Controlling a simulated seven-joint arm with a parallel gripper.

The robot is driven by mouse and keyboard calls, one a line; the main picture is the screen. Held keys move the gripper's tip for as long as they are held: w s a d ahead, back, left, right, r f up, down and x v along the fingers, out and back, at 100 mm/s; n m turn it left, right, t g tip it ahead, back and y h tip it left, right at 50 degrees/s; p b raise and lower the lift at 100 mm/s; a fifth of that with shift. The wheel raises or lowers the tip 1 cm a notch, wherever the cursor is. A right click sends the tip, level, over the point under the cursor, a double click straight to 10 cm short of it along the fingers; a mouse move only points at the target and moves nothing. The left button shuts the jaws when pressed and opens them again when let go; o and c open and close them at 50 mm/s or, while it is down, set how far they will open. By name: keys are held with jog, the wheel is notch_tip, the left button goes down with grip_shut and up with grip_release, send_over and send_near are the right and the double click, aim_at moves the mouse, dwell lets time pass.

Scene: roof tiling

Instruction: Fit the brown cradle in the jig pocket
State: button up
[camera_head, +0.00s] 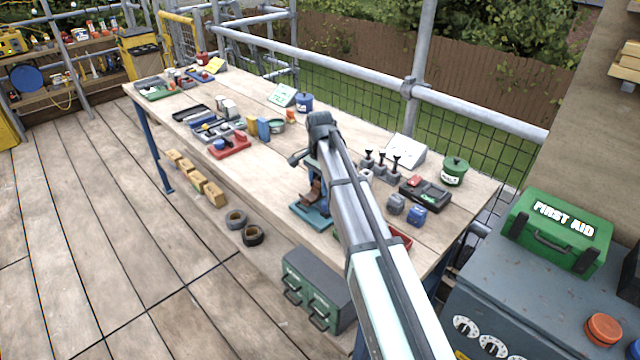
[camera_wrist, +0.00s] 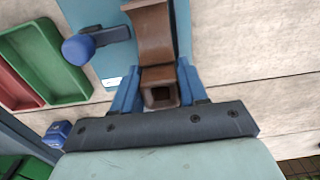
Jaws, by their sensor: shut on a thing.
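The brown cradle (camera_wrist: 152,32) is a curved brown piece with a square hollow end. My gripper (camera_wrist: 160,82) is shut on it, with a blue finger on each side of the hollow end. The cradle also shows in the head view (camera_head: 315,192), partly behind my arm. The jig is a blue plate (camera_wrist: 88,12) with a blue-knobbed clamp (camera_wrist: 78,48) beside the cradle. In the head view the jig (camera_head: 306,213) stands near the table's front edge. The cradle is over or at the jig; the pocket is hidden, so I cannot tell whether it is seated.
A green tray (camera_wrist: 50,45) and a red tray (camera_wrist: 15,80) lie left of the jig in the wrist view. Grey clamps (camera_head: 380,165), a grey block (camera_head: 396,204) and a blue block (camera_head: 417,216) stand right of my arm. Bare table (camera_head: 262,190) lies left of the jig.

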jog(key=shift+f, duration=0.55)
dwell(1.0)
jog(key=o, duration=1.2)
jog(key=shift+c, duration=0.2)
jog(key=shift+r, duration=0.15)
jog(key=shift+r, duration=3.35)
